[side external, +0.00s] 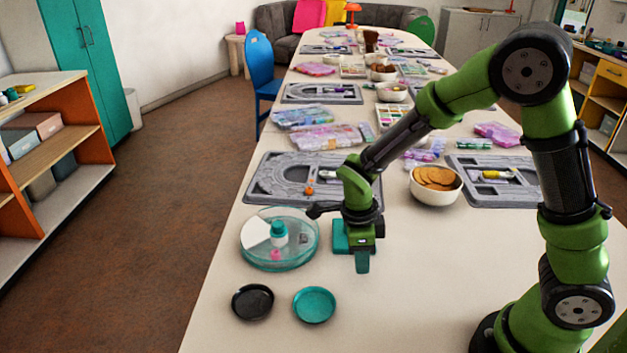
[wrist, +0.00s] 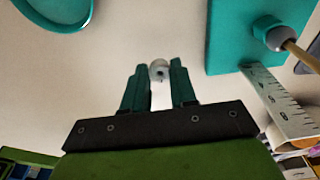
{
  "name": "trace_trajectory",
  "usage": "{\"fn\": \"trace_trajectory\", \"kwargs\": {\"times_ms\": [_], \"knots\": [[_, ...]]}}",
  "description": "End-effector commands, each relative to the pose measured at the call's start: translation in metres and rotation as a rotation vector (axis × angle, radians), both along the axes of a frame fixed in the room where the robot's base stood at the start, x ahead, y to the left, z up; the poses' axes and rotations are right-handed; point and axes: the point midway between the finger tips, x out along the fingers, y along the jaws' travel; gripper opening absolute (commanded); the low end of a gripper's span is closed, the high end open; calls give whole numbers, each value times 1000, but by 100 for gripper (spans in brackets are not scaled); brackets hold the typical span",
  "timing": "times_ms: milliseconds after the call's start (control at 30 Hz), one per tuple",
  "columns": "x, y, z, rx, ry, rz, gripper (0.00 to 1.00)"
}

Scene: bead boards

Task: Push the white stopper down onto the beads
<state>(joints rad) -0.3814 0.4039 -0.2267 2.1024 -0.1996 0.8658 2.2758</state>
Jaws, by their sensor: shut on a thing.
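A small pale round piece with a dark dot, which looks like the white stopper (wrist: 159,69), sits between the tips of my two teal fingers in the wrist view. My gripper (wrist: 158,75) is shut on it. In the side view my gripper (side external: 362,262) points down over the pale table, to the right of the round clear tray; the stopper cannot be made out there. A teal block (wrist: 228,38) with a grey knob (wrist: 275,34) and a wooden stick (wrist: 302,56) lies at upper right in the wrist view. I cannot make out the beads to be pressed.
A black dish (side external: 252,302) and a teal dish (side external: 314,305) lie in front. Grey bead boards (side external: 262,190) and a bowl of crackers (side external: 436,196) stand behind. A ruler (wrist: 270,92) lies nearby.

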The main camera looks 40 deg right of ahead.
Motion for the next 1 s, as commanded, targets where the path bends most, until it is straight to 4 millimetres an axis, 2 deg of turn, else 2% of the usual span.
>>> {"fn": "trace_trajectory", "kwargs": {"times_ms": [33,200,367,467,700,867,1000], "knots": [[1,1,12,2,-8,0,0],[1,1,46,2,-6,0,0],[3,-5,64,-4,2,-15,0],[21,-18,74,-15,-13,-55,0],[80,-58,114,-30,-24,-85,0],[100,-69,139,-19,-21,-52,0],[99,-65,146,0,0,-8,0]]}}
